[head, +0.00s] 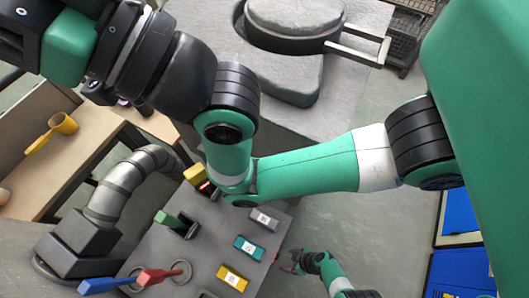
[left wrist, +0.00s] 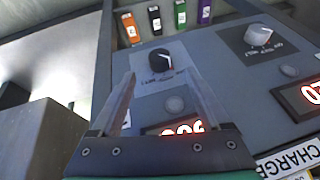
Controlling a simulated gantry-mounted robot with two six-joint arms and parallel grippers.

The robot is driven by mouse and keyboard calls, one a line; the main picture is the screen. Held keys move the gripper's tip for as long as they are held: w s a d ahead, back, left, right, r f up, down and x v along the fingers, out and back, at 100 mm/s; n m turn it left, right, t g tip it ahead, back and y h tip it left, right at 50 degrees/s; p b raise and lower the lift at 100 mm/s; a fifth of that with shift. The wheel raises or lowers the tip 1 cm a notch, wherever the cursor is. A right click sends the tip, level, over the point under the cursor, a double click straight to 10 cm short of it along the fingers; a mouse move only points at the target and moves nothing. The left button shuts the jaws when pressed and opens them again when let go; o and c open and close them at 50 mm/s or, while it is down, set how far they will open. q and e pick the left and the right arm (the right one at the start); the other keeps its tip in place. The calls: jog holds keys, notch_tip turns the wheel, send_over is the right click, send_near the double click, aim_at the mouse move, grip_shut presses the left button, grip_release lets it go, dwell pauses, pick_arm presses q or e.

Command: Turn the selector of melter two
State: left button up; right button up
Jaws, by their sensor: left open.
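A black selector knob (left wrist: 160,58) with a pale pointer shows between and beyond the fingertips. I see no contact with it. A second selector knob (left wrist: 258,36), its face pale, sits to the right. I cannot read which is melter two. A red display (left wrist: 180,128) is partly hidden by my gripper. The selectors cannot be made out in the head view.
Orange (left wrist: 130,27), black (left wrist: 154,19), green (left wrist: 180,14) and purple (left wrist: 204,11) labelled pieces stand above the panel. Another red display (left wrist: 312,92) is at right. The console top (head: 205,250) holds several labelled blocks. Open floor (head: 380,235) lies right of it.

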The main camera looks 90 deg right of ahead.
pick_arm(q)
jog(key=b+x, duration=0.6)
jog(key=x, duration=0.2)
jog(key=shift+f, duration=0.1)
grip_shut()
jog(key=t+y+b, duration=0.1)
jog(key=y+b, duration=0.1)
jog(key=b, duration=0.4)
jog(key=m+t+y+b, duration=0.1)
jog(key=y+b, duration=0.2)
jog(key=b, duration=0.3)
jog(key=d+m+t+y+b, duration=0.1)
jog(key=t+y+b, duration=0.1)
jog(key=b, duration=0.4)
jog(key=shift+s+d+f+b, duration=0.1)
jog(key=shift+s+f+b, duration=0.1)
jog(key=shift+f+b, duration=0.2)
grip_release()
